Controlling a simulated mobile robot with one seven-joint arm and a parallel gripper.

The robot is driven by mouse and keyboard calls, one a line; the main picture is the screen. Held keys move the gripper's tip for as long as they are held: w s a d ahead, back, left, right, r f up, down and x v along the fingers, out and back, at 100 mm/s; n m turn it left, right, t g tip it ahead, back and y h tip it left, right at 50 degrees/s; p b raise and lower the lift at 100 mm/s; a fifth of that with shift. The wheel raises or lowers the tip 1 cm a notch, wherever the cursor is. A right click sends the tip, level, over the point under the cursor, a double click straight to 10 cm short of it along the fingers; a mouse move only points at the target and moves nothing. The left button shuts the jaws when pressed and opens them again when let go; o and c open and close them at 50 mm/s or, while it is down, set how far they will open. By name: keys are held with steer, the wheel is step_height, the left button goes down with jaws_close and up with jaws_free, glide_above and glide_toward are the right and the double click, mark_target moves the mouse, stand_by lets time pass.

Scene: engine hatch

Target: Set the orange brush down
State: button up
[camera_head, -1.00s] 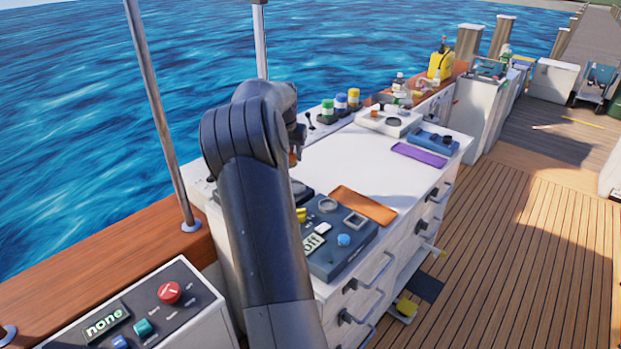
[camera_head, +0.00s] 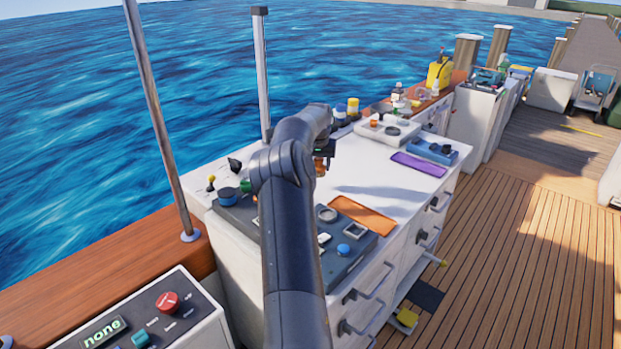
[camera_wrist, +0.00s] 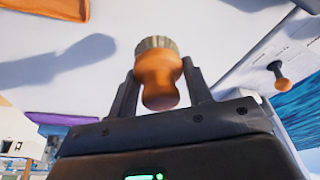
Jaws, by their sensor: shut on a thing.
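The orange brush (camera_wrist: 158,75) is between the two fingers of my gripper (camera_wrist: 158,92) in the wrist view. It has a rounded orange handle and pale bristles. In the head view, the brush (camera_head: 320,168) shows as a small orange shape under my gripper (camera_head: 323,158). It is above the white counter top (camera_head: 365,182), apart from it as far as I can tell. My arm hides part of the counter.
An orange mat (camera_head: 362,214) lies beside a dark control panel (camera_head: 345,256). A purple mat (camera_head: 418,164) lies farther back, near a blue tray (camera_head: 431,151) and a white panel (camera_head: 388,130). The counter between the mats is clear. Bottles (camera_head: 352,106) stand along the back edge.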

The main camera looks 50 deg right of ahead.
steer(key=w+f, duration=0.2)
steer(key=w, duration=0.1)
steer(key=shift+a, duration=0.35)
steer(key=shift+s+a+x, duration=0.1)
steer(key=shift+a+x, duration=0.1)
steer(key=shift+x, duration=0.75)
steer(key=shift+s+a+x, duration=0.1)
steer(key=shift+a+x, duration=0.1)
steer(key=shift+x, duration=0.8)
steer(key=shift+f, duration=0.15)
steer(key=o, duration=1)
steer(key=shift+f, duration=0.1)
